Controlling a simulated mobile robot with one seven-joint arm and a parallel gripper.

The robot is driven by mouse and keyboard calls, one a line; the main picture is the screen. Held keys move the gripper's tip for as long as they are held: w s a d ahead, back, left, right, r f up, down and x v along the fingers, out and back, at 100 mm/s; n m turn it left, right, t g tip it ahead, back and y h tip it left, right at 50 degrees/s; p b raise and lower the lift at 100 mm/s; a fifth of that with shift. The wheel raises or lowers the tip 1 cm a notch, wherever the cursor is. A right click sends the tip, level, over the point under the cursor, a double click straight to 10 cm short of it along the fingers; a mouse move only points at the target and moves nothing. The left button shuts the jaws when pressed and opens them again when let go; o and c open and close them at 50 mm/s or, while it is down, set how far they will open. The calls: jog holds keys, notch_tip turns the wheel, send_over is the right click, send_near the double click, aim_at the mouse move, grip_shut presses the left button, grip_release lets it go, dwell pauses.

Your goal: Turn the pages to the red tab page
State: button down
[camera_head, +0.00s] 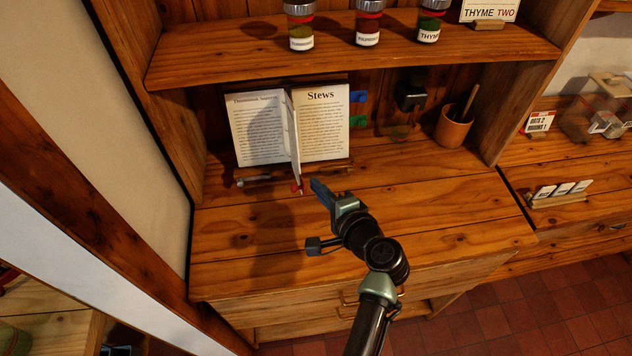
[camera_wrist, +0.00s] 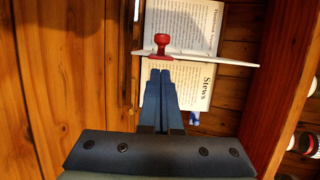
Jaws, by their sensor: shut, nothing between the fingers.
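An open book (camera_head: 322,135) leans on a stand on the counter, its right page headed "Stews". One page (camera_head: 291,130) stands out from the book between the left and right pages, seen nearly edge-on. A red tab (camera_head: 296,187) is at that page's lower end. In the wrist view the page (camera_wrist: 215,60) is a thin white strip with the red knob-like tab (camera_wrist: 161,41) on it. My gripper (camera_head: 318,190) is shut and empty, just right of the tab. In the wrist view its fingertips (camera_wrist: 161,76) are close to the page; I cannot tell if they touch.
Blue (camera_head: 357,96) and green (camera_head: 357,120) tabs show at the book's right edge. A shelf (camera_head: 350,40) with spice jars (camera_head: 367,25) is above. A clay pot (camera_head: 453,127) stands at the right. The counter front (camera_head: 240,230) is clear.

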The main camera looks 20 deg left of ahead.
jog(key=shift+s+a, duration=0.2)
jog(key=shift+a, duration=0.1)
jog(key=shift+s+a, duration=0.1)
